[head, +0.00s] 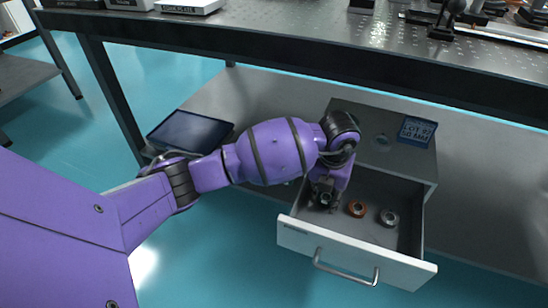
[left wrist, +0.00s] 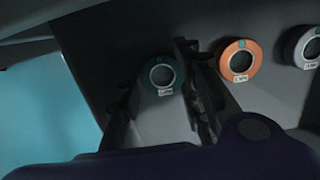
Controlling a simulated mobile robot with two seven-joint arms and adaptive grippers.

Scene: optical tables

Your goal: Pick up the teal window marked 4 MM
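The teal window (left wrist: 146,73) is a dark teal ring with a clear centre and a small white label too blurred to read. It lies in the open drawer (head: 300,236), at the left of a row of rings. My left gripper (left wrist: 154,74) is open, with one finger on each side of the teal window; I cannot tell whether they touch it. In the head view my left gripper (head: 324,195) reaches down into the drawer and mostly hides the teal window. My right gripper is in neither view.
An orange ring (head: 357,209) and a grey ring (head: 390,217) lie to the right in the drawer. The orange ring (left wrist: 238,60) is close to the right finger. The cabinet top holds a blue label box (head: 417,131). An optical table (head: 300,35) overhangs behind.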

